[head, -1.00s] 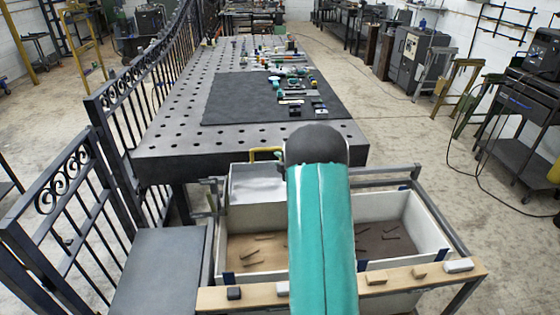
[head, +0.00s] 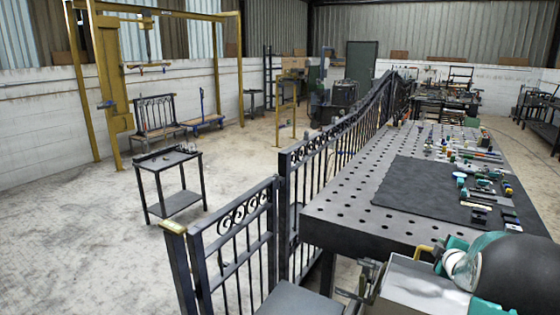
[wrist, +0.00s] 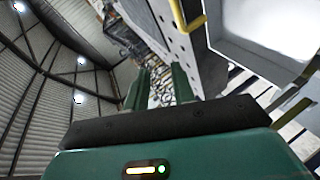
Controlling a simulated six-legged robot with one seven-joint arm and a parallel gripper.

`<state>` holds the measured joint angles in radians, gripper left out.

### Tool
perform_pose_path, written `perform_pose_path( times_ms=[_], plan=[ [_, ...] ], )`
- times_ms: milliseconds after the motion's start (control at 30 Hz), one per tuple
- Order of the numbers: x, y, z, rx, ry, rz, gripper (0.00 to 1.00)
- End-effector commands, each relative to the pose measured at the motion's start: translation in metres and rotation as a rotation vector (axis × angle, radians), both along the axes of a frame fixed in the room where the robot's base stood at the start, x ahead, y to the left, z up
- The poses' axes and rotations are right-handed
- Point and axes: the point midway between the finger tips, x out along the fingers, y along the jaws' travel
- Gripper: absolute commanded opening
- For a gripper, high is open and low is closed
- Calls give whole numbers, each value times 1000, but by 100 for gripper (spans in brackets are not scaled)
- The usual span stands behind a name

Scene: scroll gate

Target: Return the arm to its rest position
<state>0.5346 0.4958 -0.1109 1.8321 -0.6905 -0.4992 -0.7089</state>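My gripper (wrist: 157,84) shows in the wrist view as two green fingers standing apart with nothing between them. Part of my arm (head: 515,270) shows at the lower right corner of the head view, as a dark rounded joint with teal and pale parts. It is beside the near right end of the perforated table. I cannot make out my fingers in the head view. The wrist view is steeply tilted, with the roof to the left and the table top beyond the fingers.
The perforated steel table (head: 345,207) carries a dark mat (head: 425,195) with small tools and parts. A black scroll gate (head: 238,243) runs along its left side. A small metal stand (head: 172,180) is further left on open floor. A pale bin (wrist: 265,30) is close by in the wrist view.

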Motion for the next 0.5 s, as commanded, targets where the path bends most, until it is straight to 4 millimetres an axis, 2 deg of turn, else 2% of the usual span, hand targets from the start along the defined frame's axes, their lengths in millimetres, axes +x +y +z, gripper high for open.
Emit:
perform_pose_path(
  times_ms=[33,200,367,500],
  plan=[
    [-3,15,18,31,-1,-24,25],
    [-22,61,57,165,15,-121,25],
    [-50,108,86,298,37,-206,25],
    [-81,151,104,420,63,-271,25]
  ],
)
